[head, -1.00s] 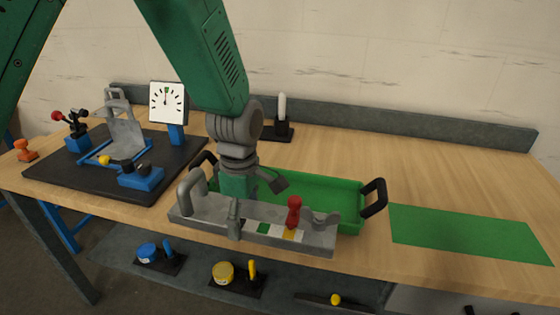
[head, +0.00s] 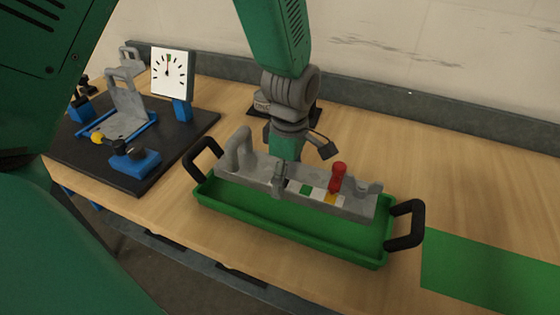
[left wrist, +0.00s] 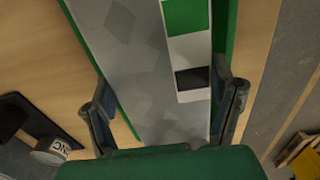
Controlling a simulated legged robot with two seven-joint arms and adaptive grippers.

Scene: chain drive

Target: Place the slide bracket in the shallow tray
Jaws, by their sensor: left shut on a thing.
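The slide bracket (head: 355,207) is a long grey bar with a looped handle at its left end, a red knob, and green, white and yellow patches. My left gripper (head: 283,172) is shut on its middle from above. The bracket is level, over or inside the shallow green tray (head: 300,232), nearer its back side; I cannot tell whether it touches the floor. In the left wrist view the grey bar (left wrist: 130,60) runs between the two fingers (left wrist: 168,108), with green tray strips beside it. My right gripper is not seen.
The tray has black handles (head: 405,225) at both ends. A black board (head: 195,130) with a grey part, blue blocks and a white dial (head: 170,72) stands at the left. A green mat (head: 480,270) lies at the right. The table behind the tray's right end is clear.

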